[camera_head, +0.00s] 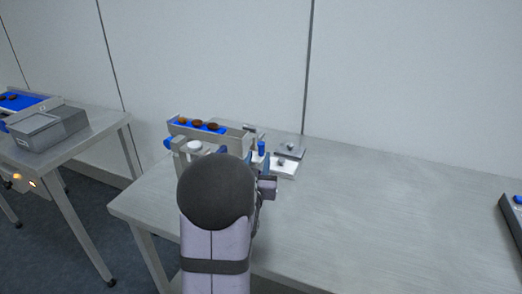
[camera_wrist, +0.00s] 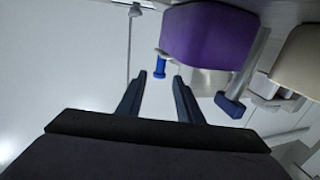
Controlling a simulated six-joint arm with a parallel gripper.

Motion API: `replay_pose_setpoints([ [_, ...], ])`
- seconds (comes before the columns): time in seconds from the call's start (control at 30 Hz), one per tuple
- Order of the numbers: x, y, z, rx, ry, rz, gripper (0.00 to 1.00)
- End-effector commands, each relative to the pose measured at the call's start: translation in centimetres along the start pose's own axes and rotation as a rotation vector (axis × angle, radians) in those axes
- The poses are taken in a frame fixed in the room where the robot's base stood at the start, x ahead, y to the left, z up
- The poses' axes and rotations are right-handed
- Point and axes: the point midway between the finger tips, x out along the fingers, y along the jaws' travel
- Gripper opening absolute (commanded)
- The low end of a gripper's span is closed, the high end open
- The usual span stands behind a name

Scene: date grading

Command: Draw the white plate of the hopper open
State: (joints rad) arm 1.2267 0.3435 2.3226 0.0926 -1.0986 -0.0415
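The hopper (camera_head: 240,134) is a long grey trough on the table's left part, with several brown dates on a blue bed. A white plate (camera_head: 289,171) with a small grey piece on it lies to the right of my gripper; I cannot tell how it joins the hopper. A blue upright handle (camera_head: 262,147) stands just beyond my fingers and also shows ahead of them in the wrist view (camera_wrist: 161,65). My gripper (camera_wrist: 160,76) is open, with nothing between its fingers. In the head view, my arm hides the hopper's near side.
A grey plate (camera_head: 291,152) lies behind the white one. Another blue-ended part (camera_wrist: 230,105) is right of my fingers in the wrist view. The table's middle (camera_head: 390,200) is clear. A dark tray (camera_head: 514,222) sits at the right edge. A second table holds a grey bin (camera_head: 36,133).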

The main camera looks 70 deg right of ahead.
Motion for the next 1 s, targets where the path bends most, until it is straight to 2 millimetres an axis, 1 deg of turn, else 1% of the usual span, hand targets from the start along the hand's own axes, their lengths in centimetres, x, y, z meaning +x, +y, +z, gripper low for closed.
replay_pose_setpoints([
  [0.17,1.1,0.0,-0.1,-0.001,-0.002,0.000,0.33],
  [0.5,5.2,0.0,-0.1,-0.001,-0.002,0.001,0.33],
  [0.6,6.1,0.0,-0.1,-0.001,-0.002,0.000,0.33],
  [0.8,7.1,0.0,-0.1,-0.001,-0.002,0.000,0.33],
  [1.0,7.2,0.0,0.0,-0.001,-0.002,0.000,0.33],
])
